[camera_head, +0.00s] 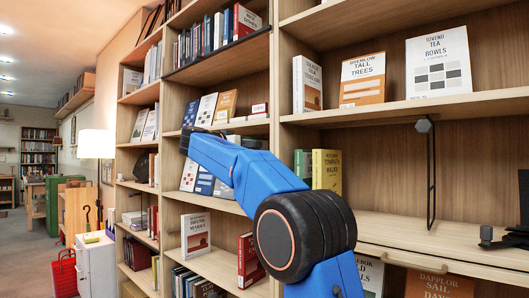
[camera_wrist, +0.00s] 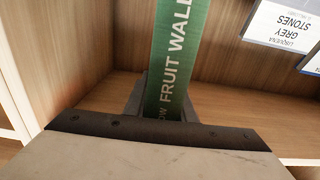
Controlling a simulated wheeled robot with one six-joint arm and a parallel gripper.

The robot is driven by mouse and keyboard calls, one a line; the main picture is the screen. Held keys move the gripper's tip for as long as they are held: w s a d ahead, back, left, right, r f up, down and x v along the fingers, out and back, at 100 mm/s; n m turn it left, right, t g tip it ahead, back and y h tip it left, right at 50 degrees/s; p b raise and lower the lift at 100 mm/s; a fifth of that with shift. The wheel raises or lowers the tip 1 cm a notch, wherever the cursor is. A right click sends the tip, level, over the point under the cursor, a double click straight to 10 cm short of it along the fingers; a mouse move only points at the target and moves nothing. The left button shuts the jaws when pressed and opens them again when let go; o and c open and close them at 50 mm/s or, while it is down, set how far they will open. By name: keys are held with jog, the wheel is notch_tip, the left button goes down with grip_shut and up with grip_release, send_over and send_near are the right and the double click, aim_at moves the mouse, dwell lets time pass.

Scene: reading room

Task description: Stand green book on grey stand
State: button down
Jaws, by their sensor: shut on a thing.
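A green book (camera_wrist: 175,60) with "FRUIT WALL" in white on its spine rises upright in the middle of the wrist view. My gripper (camera_wrist: 164,108) is shut on it, with dark grey fingers at both sides of the lower spine. The book's lower end is hidden behind the gripper body. In the head view my blue arm reaches into the shelves, and the gripper and green book are out of sight there. A dark piece (camera_head: 489,236) on the right shelf looks like part of a stand; I cannot tell if it is the grey stand.
Wooden shelf walls and boards surround the gripper closely. White books with blue and grey covers (camera_wrist: 283,27) stand at the upper right of the wrist view.

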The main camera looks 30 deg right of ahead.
jog(key=x, duration=0.7)
jog(key=shift+f, duration=1.05)
jog(key=c, duration=1.5)
grip_release()
send_near(264, 146)
jog(key=shift+w+a+f, duration=0.45)
jog(key=shift+w+a, duration=0.1)
jog(key=shift+w, duration=0.1)
